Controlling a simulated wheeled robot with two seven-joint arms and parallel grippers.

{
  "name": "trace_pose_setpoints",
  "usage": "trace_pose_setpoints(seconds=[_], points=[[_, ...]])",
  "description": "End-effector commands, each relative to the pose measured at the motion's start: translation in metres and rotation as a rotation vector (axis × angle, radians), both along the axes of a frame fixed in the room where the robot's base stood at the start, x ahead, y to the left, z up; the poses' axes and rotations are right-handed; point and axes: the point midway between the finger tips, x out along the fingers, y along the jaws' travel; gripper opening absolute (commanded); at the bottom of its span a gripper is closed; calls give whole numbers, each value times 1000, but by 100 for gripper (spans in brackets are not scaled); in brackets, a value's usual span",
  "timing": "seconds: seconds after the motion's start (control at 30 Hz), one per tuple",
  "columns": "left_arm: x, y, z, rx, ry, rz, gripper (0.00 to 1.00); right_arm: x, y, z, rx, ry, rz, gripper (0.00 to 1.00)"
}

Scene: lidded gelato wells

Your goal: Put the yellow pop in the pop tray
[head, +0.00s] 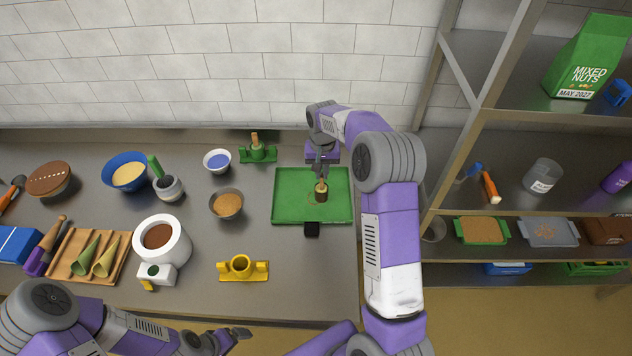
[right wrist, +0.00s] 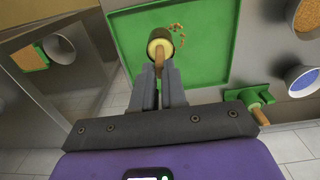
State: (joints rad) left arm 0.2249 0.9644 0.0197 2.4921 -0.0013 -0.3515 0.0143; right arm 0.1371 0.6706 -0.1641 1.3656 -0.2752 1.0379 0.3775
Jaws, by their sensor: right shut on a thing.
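My right gripper (head: 321,170) is shut on the stick of the yellow pop (head: 321,190), which hangs upright with its stick up. Its stick end is yellow and its sides look dark brown; it also shows in the right wrist view (right wrist: 159,46) between the fingertips (right wrist: 159,72). The pop is over the middle of the green tray (head: 285,208), beside brown crumbs. I cannot tell whether it touches the tray floor. My left gripper (head: 240,333) is low in the head view, away from these things; its jaw opening is unclear.
A green holder (head: 257,155) with another stick stands behind the tray. An empty-looking yellow holder (head: 243,268) stands front left. Bowls, including a brown-filled one (head: 227,203), and a white pot (head: 162,240) are to the left. A metal shelf (head: 470,110) rises at right.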

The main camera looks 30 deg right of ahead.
Motion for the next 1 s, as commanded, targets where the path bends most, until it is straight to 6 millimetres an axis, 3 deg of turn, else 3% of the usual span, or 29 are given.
trace_pose_setpoints(seconds=[0.5,0.87,0.9,1.0], points=[[1,0,6,0,-2,1,92,0,1,-58,1,0,1,0],[1,0,2,0,-2,1,92,1,1,-63,0,-1,1,0],[1,0,2,0,-2,1,92,1,1,-63,0,-1,1,15],[1,0,3,0,-2,1,92,1,1,-62,0,-1,1,30]])
